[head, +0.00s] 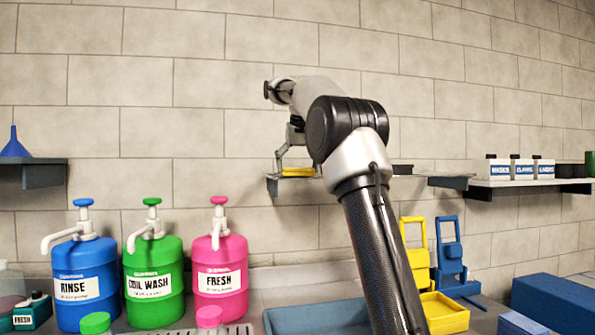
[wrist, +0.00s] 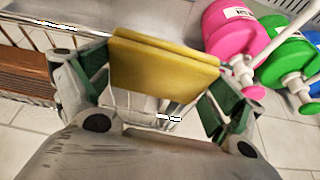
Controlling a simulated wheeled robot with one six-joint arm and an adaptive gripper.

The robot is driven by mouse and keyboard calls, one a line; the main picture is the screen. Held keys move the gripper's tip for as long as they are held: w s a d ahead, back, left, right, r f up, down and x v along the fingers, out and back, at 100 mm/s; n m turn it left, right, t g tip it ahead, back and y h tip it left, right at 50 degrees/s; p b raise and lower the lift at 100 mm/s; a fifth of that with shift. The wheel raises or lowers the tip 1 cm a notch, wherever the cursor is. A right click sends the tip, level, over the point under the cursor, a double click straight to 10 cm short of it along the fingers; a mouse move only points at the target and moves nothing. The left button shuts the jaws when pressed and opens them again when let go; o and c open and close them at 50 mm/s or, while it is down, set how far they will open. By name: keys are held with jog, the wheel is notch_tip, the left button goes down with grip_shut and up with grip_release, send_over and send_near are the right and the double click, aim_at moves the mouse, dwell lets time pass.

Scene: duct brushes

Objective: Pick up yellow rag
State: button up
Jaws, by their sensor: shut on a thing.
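The yellow rag (wrist: 165,66) is a flat folded pad. In the wrist view it lies across and between the two green-padded fingers of my gripper (wrist: 158,92), which is shut on it. In the head view my gripper (head: 293,155) points down at the back wall, and the rag (head: 298,172) shows as a thin yellow strip under it. The rag is level with the small wall shelf (head: 272,187). My arm hides much of that shelf, and I cannot tell whether the rag touches it.
Blue (head: 85,275), green (head: 154,285) and pink (head: 219,275) pump jugs stand below left. A right wall shelf (head: 520,183) holds labelled bottles. Yellow (head: 445,313) and blue (head: 451,265) holders stand on the counter at right. A blue funnel (head: 14,145) sits at far left.

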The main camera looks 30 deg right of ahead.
jog(key=shift+r, duration=0.1)
jog(key=shift+r, duration=1.65)
jog(key=s+a, duration=0.3)
jog(key=s, duration=0.5)
jog(key=s+a, duration=0.3)
jog(key=s, duration=0.6)
jog(key=shift+a, duration=0.1)
